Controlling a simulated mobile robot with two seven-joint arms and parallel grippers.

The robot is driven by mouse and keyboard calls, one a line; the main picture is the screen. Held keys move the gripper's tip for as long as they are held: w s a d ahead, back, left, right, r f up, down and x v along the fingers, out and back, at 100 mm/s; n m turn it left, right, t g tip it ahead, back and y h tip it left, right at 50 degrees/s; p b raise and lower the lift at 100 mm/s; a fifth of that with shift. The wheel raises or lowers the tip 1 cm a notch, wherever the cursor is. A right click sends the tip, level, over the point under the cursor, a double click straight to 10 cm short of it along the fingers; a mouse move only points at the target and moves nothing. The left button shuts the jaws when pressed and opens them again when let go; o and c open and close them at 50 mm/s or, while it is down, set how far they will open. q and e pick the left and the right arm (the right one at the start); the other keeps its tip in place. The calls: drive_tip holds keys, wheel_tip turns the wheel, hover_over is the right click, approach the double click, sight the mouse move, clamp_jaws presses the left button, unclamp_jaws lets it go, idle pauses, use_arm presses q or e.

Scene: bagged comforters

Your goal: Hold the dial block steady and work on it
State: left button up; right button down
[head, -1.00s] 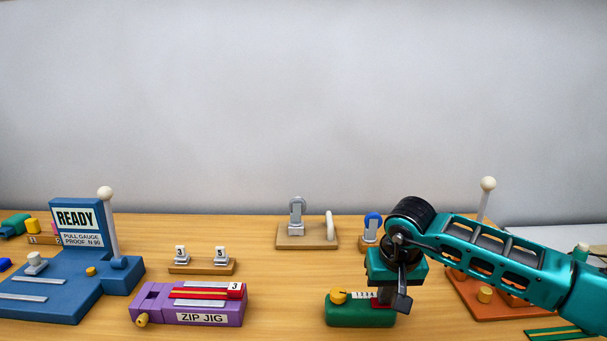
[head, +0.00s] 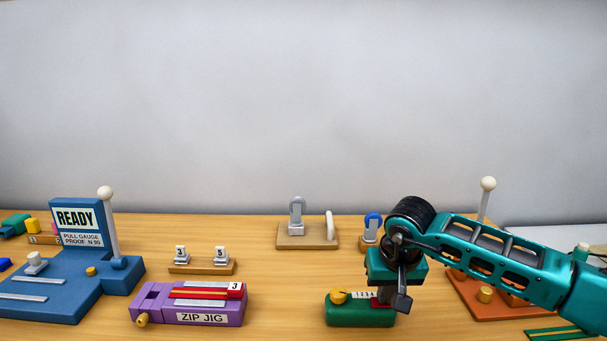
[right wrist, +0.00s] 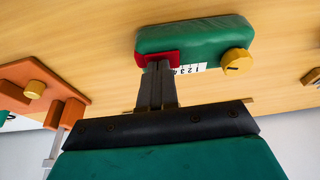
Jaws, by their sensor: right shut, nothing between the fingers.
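The dial block is a green block (head: 358,316) on the table right of centre. It has a yellow dial (head: 338,297) at its left and a white strip with numbers on top. In the right wrist view the block (right wrist: 190,38) shows with its dial (right wrist: 237,62) at right and a red piece (right wrist: 143,56) at its near edge. My right gripper (right wrist: 157,66) is shut and empty, pointing down, its fingertips at the red piece. Whether they touch it I cannot tell. In the head view my right gripper (head: 384,296) hides the block's right end. My left gripper is not in view.
A purple ZIP JIG (head: 190,305) stands left of the block, with bare table between. A blue pull gauge (head: 60,300) stands farther left. Behind are a stand with a grey padlock shape (head: 297,215) and a small numbered rack (head: 201,267). An orange stand (head: 490,307) is at right.

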drive_tip(key=shift+s+f, duration=0.3)
drive_tip(key=shift+f, duration=0.55)
drive_tip(key=shift+d+r, duration=0.1)
idle(0.6)
drive_tip(key=shift+w+r+p, duration=0.2)
drive_tip(key=shift+r+p, duration=0.25)
drive_tip(key=shift+r, duration=0.4)
drive_tip(key=shift+w+r+p, duration=0.1)
drive_tip(key=shift+r+p, duration=0.95)
drive_tip(key=shift+r, duration=1.25)
drive_tip(key=shift+r, duration=0.25)
drive_tip(key=v, duration=1.2)
drive_tip(key=shift+r+b, duration=0.25)
drive_tip(key=shift+b, duration=0.05)
drive_tip(key=shift+f, duration=0.1)
